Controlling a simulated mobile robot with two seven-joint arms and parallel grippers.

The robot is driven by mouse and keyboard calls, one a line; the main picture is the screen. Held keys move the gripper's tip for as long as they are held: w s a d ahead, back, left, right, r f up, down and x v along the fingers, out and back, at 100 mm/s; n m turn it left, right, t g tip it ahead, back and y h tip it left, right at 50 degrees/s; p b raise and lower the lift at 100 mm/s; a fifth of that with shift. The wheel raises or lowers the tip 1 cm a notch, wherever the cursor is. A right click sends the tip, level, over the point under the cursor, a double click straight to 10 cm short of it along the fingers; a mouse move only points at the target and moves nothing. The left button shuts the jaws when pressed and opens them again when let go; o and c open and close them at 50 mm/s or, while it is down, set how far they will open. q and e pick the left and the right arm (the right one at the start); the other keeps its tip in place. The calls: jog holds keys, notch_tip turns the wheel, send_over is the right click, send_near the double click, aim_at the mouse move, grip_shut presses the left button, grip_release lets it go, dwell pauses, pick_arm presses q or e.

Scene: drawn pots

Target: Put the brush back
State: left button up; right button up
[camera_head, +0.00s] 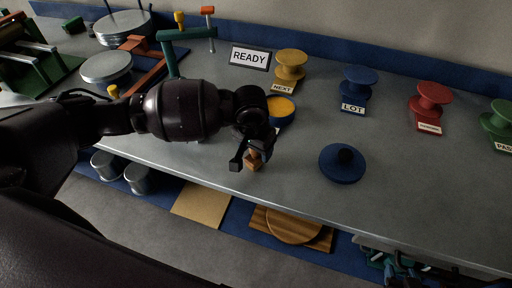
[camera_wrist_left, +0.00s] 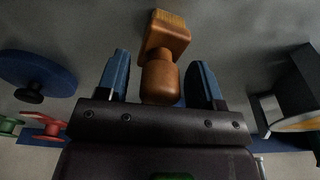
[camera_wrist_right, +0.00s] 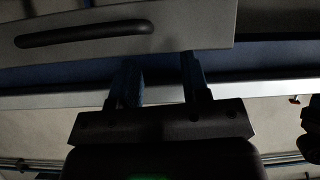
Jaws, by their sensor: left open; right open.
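The brush (camera_head: 254,163) is orange-brown, with a rounded handle and a block-like head. It stands on the grey bench near its front edge. My left gripper (camera_head: 252,156) is open over it. In the left wrist view the brush (camera_wrist_left: 161,72) has its handle between the two open blue fingers, with the head beyond the fingertips. Whether a finger touches it I cannot tell. My right gripper (camera_wrist_right: 160,75) is open and empty in the right wrist view, facing a grey panel with a dark bar handle (camera_wrist_right: 84,33).
A round blue disc with a knob (camera_head: 343,163) lies right of the brush. A yellow-topped container (camera_head: 281,109) is close behind the left gripper. Labelled yellow (camera_head: 290,65), blue (camera_head: 359,88) and red (camera_head: 429,105) spools line the back. Boards (camera_head: 294,226) lie below the bench edge.

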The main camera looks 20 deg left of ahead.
pick_arm(q)
jog(key=r, duration=0.3)
jog(key=s+r+b, duration=0.1)
jog(key=r, duration=0.7)
jog(key=shift+s+a+r, duration=0.15)
jog(key=shift+s+r, duration=0.05)
jog(key=shift+r, duration=0.05)
jog(key=shift+r+b, duration=0.3)
pick_arm(e)
jog(key=shift+f, duration=0.75)
